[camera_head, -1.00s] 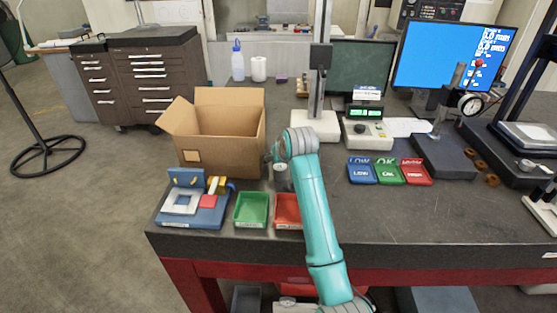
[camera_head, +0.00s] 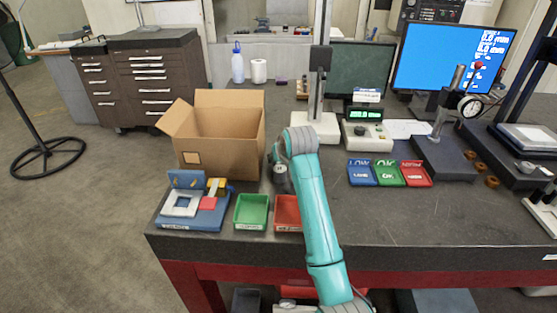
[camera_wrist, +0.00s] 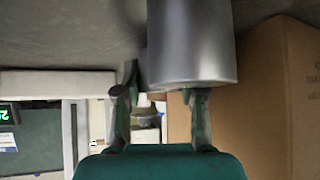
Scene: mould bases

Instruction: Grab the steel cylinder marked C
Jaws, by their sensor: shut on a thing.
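A plain grey steel cylinder (camera_wrist: 192,42) fills the upper middle of the wrist view, close to the camera. No letter shows on its visible side. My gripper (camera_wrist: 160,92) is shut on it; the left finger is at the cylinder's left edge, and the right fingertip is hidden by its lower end. In the head view my gripper (camera_head: 279,172) is small and dark, left of my teal arm and just right of the cardboard box. The cylinder cannot be made out clearly there.
The open cardboard box (camera_head: 221,135) stands close left of my gripper. Green (camera_head: 251,211) and red (camera_head: 287,210) trays lie in front. A height stand (camera_head: 316,115) and digital readout (camera_head: 367,130) are behind. The bench's right front is clear.

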